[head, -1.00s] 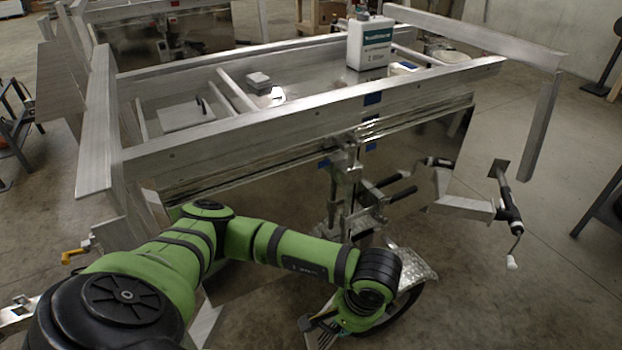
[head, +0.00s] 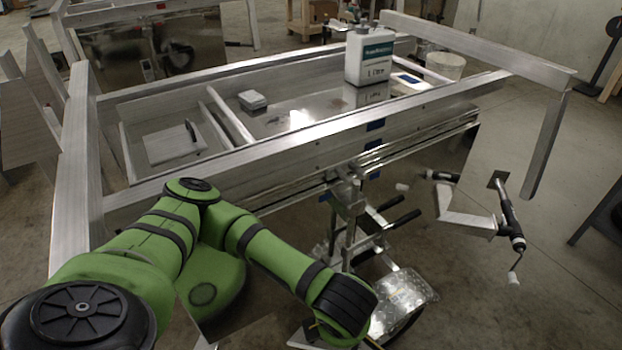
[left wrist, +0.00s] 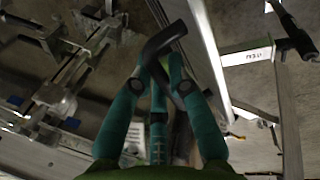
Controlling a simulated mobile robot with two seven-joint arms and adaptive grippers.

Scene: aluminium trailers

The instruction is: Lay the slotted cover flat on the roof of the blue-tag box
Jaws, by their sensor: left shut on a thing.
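A flat, pale square plate (head: 175,145) with a dark narrow mark, perhaps a slot or handle, lies in the left part of the trailer bed; it may be the slotted cover. A small white box with a blue patch (head: 408,80) is right of the white bottle; it may be the blue-tag box. My left gripper (left wrist: 160,75) has teal fingers closed on a black bent bar (left wrist: 165,40) in the left wrist view. What the bar belongs to is unclear. In the head view my left arm runs past the trailer's near side, with its gripper out of frame. My right gripper is not in view.
A white bottle with a green label (head: 369,55) and a small grey box (head: 252,100) stand in the trailer bed. The trailer's near rail (head: 300,150) lies between my left arm and the bed. A crank jack (head: 510,215) sticks out at right.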

